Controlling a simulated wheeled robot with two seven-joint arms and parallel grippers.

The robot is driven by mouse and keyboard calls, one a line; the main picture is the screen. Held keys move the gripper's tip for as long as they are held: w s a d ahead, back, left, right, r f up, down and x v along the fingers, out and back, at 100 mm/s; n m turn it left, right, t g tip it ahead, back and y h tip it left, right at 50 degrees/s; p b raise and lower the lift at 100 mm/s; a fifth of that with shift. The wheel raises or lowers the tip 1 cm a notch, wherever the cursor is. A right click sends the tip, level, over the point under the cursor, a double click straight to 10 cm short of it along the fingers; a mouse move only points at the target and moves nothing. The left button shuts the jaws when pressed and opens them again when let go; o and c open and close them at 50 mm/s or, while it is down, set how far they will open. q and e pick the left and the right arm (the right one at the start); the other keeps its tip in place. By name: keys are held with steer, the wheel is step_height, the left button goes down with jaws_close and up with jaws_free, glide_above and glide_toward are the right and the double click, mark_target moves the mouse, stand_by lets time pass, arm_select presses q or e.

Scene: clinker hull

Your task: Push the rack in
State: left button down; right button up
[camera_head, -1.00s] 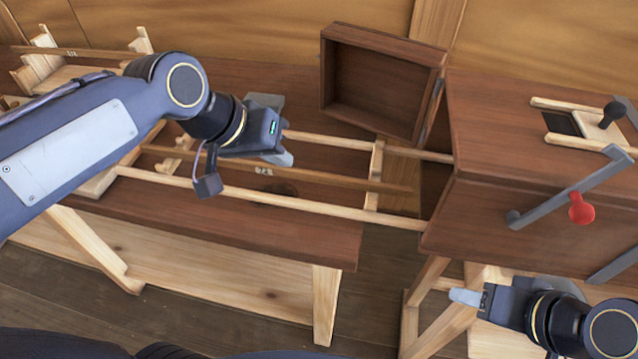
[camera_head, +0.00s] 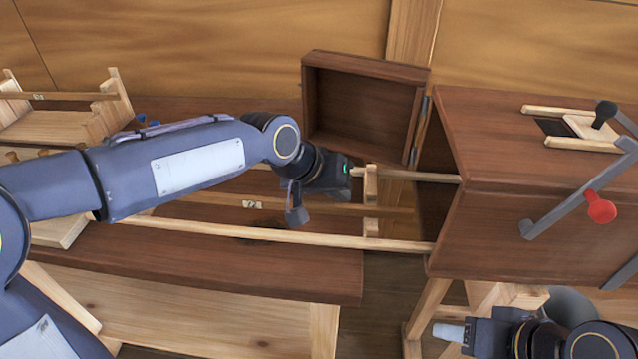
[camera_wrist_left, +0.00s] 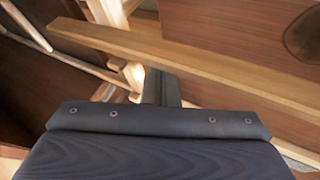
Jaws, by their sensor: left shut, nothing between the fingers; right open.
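The rack (camera_head: 300,236) is a pale wooden frame of two long rails and a crosspiece (camera_head: 370,205). Its right end reaches into the open end of the brown box (camera_head: 540,225); much of it lies outside, over the bench. A labelled plank (camera_head: 325,209) lies along it. My left gripper (camera_head: 352,172) is shut and empty, close to the crosspiece near the back rail. In the left wrist view its fingers (camera_wrist_left: 161,88) are beside the plank and crosspiece; I cannot tell whether they touch. My right gripper (camera_head: 450,332) is open, low in front of the box.
The box's door (camera_head: 365,105) stands swung open behind the rack. A lever with a red knob (camera_head: 600,207) is on the box front, and a slide with a black knob (camera_head: 606,110) on top. The bench (camera_head: 230,268) lies beneath the rack; a wooden stand (camera_head: 85,125) is at left.

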arm_select(q)
steer(key=shift+s+d, duration=0.15)
steer(key=shift+d, duration=1)
arm_select(e)
steer(key=shift+r, duration=0.1)
arm_select(q)
steer(key=d, duration=0.4)
steer(key=d+p, duration=0.1)
steer(key=d, duration=0.4)
steer(key=s+d+p, duration=0.1)
steer(key=d, duration=0.4)
steer(key=shift+d, duration=0.2)
arm_select(e)
step_height(320, 180, up, 2)
steer(key=shift+r, duration=0.1)
arm_select(q)
steer(key=shift+a, duration=0.15)
